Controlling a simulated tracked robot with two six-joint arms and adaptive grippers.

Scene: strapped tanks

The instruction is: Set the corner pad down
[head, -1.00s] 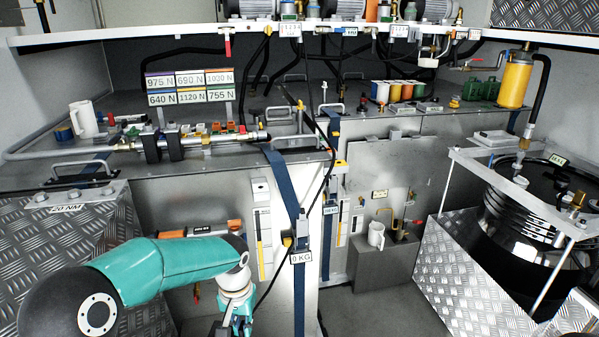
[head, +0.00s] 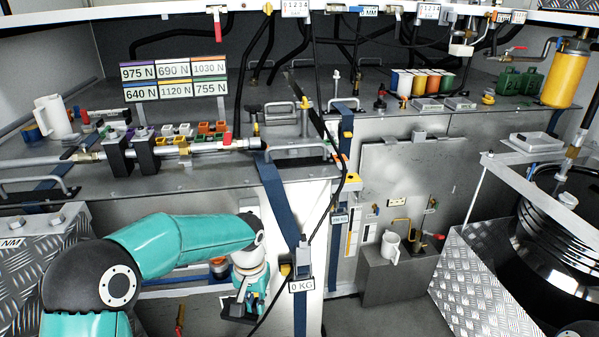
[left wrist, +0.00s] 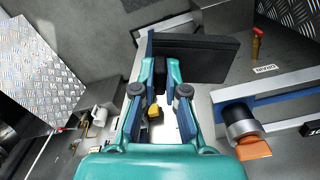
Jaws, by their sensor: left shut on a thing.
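My left gripper (head: 244,296) is in front of the grey tank, low and just left of the blue strap (head: 274,195). In the left wrist view its two teal fingers (left wrist: 161,88) are shut on a black block, which I take to be the corner pad (left wrist: 200,58). The pad reaches out past the fingertips to the right in that view. In the head view the dark pad (head: 238,313) shows below the fingers, partly hidden by them. I cannot tell whether it touches the tank. My right gripper is not in view.
A tag reading 0 KG (head: 301,285) hangs by the strap, with a black cable beside it. A grey handle (head: 292,150) and a silver bar (head: 190,148) lie on the tank top. A white mug (head: 390,243) stands on a grey box to the right.

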